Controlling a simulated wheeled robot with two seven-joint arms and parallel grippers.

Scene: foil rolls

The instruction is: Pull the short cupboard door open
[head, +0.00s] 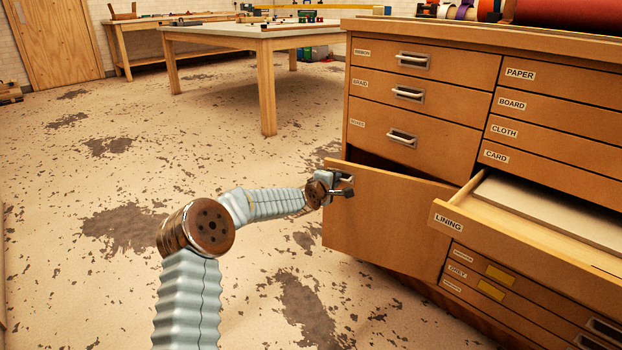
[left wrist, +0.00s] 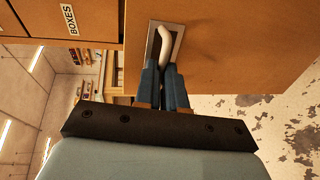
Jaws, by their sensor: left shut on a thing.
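The short cupboard door (head: 385,218) is a plain wooden panel under the left column of drawers. It stands ajar, with a dark gap along its top edge. In the left wrist view the door (left wrist: 225,45) has a pale handle (left wrist: 166,35) in a metal recess. My left gripper (head: 343,186) is at the door's upper left part. In the left wrist view its blue-grey fingers (left wrist: 164,72) are shut on the handle. The cupboard's inside is mostly hidden behind the door. My right gripper is not in view.
The LINING drawer (head: 448,222) sticks out to the right of the door. Closed drawers, including a BOXES-labelled one (left wrist: 70,18), sit above the door. A worktable (head: 268,85) stands farther back. The stained floor (head: 265,265) left of the door is clear apart from my arm.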

